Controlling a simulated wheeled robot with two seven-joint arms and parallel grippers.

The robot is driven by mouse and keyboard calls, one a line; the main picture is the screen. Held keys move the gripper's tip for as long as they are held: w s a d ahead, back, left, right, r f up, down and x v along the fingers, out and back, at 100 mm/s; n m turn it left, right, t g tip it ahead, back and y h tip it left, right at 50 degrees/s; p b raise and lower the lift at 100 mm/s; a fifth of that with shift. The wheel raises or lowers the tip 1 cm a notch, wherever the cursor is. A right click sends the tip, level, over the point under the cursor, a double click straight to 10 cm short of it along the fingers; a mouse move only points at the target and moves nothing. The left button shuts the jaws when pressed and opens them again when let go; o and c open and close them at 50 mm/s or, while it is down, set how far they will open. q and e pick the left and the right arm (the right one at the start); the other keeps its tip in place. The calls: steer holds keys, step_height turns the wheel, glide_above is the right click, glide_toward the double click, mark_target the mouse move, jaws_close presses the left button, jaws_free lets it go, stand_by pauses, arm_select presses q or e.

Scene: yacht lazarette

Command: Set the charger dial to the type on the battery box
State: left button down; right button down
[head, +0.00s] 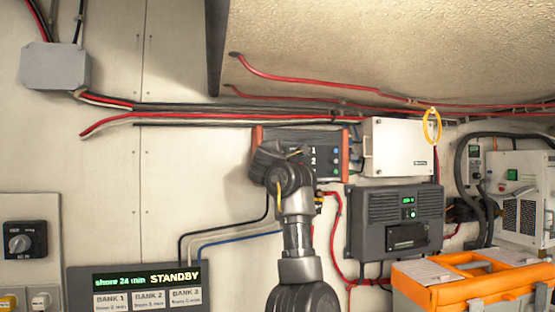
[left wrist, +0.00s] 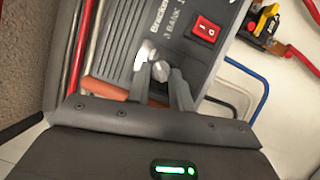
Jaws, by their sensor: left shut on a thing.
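The charger is a dark finned unit with orange end caps (head: 345,156) on the wall in the head view. It also fills the upper middle of the left wrist view (left wrist: 118,35), with "3 BANK" lettering and a red rocker switch (left wrist: 207,28). A small metallic dial (left wrist: 160,70) sits on its face. My left gripper (left wrist: 161,79) is shut on this dial. The dial's pointer and markings are too small or covered to read. In the head view my left arm hides part of the charger and the fingertips. I cannot make out a battery type label. My right gripper is not in view.
A display panel (head: 135,279) reads "STANDBY" above three bank labels. A white box (head: 399,147) and a dark unit with a green light (head: 400,206) hang right of the charger. An orange-topped box (head: 455,294) stands lower right. Red, black and blue cables run nearby.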

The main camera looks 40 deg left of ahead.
arm_select(q)
steer(key=c, duration=1.2)
jaws_free()
steer(key=shift+c, duration=0.2)
steer(key=b+v, duration=0.6)
steer(key=v, duration=0.5)
steer(key=shift+w+a, duration=0.1)
steer(key=shift+w, duration=0.05)
steer(key=shift+r, duration=0.1)
